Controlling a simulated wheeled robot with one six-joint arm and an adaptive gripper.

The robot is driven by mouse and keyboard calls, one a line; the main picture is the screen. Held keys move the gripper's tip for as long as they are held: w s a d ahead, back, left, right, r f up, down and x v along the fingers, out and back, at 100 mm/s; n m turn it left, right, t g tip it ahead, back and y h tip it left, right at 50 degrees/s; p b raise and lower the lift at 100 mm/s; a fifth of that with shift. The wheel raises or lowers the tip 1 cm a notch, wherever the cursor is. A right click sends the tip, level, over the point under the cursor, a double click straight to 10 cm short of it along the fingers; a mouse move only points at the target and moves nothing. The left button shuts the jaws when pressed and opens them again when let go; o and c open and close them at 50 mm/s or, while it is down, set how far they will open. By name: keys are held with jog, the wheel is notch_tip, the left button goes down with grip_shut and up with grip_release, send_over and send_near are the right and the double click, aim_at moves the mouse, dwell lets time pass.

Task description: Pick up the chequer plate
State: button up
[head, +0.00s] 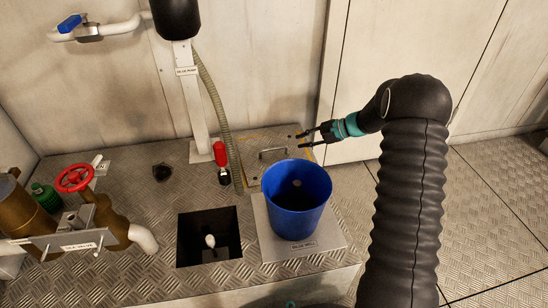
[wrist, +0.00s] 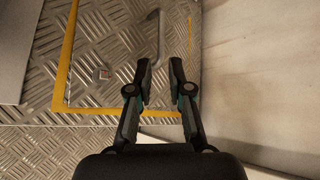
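The chequer plate (wrist: 110,35) is a diamond-patterned metal plate lying on the raised deck, with a grey bar handle (wrist: 157,35). A yellow line runs around it. In the head view its handle (head: 273,152) shows behind the blue bucket, which hides part of the plate. My gripper (head: 298,141) is to the right of the handle in the head view. In the wrist view my gripper (wrist: 160,61) is open, with nothing between its fingers, and the handle lies just beyond the fingertips, lined up with the gap. The height between them is hard to tell.
The blue bucket (head: 296,200) stands on a flat labelled plate (head: 327,237), close to my gripper. A square dark opening (head: 190,240) holds a small white float-like thing. A red-handled part (head: 220,155), a hose (head: 215,100) and a red valve wheel (head: 74,178) stand left. Wall panels rise behind.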

aim_at(275, 148)
jog(key=x, duration=0.7)
jog(key=shift+a+f+b, duration=0.15)
jog(key=shift+a+b, duration=0.05)
jog(key=shift+b, duration=0.1)
jog(key=shift+w+b+x, duration=0.1)
jog(key=shift+b+x, duration=0.05)
jog(key=shift+x, duration=1.15)
jog(key=shift+w+b+x, duration=0.15)
jog(key=shift+x, duration=1.2)
jog(key=shift+d, duration=0.1)
grip_shut()
